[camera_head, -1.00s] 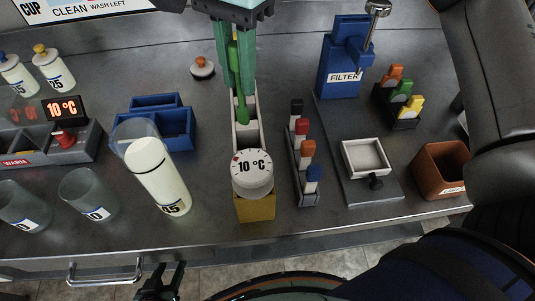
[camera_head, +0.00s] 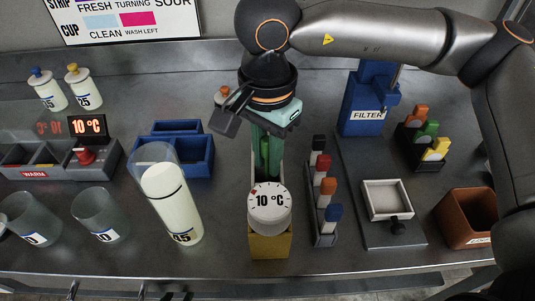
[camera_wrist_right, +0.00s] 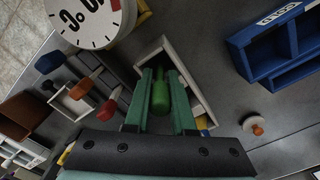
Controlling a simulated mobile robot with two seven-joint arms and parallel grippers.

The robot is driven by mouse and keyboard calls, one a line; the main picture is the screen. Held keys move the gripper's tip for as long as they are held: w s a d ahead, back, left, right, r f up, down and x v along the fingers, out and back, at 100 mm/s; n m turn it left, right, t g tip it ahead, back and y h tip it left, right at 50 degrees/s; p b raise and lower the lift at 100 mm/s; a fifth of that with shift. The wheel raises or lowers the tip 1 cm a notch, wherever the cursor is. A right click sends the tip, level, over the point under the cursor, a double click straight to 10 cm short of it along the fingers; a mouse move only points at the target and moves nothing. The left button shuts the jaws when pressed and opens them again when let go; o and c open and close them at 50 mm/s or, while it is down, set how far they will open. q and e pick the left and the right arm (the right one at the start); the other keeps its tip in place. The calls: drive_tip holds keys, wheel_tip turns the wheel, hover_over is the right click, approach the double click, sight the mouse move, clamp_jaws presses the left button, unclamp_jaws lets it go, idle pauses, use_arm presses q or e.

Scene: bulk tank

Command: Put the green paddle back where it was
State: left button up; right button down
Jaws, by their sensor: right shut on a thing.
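The green paddle (camera_head: 264,154) is between the fingers of my right gripper (camera_head: 266,160), which is shut on it. It also shows in the right wrist view (camera_wrist_right: 160,93), between the green fingers. The paddle and fingertips are over the white-walled narrow holder (camera_head: 281,180), behind the round white 10 °C dial (camera_head: 269,208) on its yellow front block. The holder's white rim shows around the paddle in the right wrist view (camera_wrist_right: 149,51). The paddle's lower end is hidden in the head view, and I cannot tell whether it touches the bottom. Only dark tips of my left gripper (camera_head: 178,295) show at the bottom edge.
A rack of coloured-handled tools (camera_head: 325,200) stands close right of the holder. A tall bottle (camera_head: 170,200) and a blue divided box (camera_head: 198,157) stand left. The blue FILTER stand (camera_head: 365,105) and a brown bin (camera_head: 465,215) are at the right.

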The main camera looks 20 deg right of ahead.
drive_tip(key=shift+f, duration=0.15)
drive_tip(key=c, duration=0.8)
unclamp_jaws()
drive_tip(key=shift+o, duration=0.2)
drive_tip(key=shift+r, duration=0.35)
wheel_tip(320, 180, up, 11)
drive_tip(key=shift+r+p, duration=0.2)
drive_tip(key=shift+p, duration=0.45)
drive_tip(key=shift+r, duration=0.2)
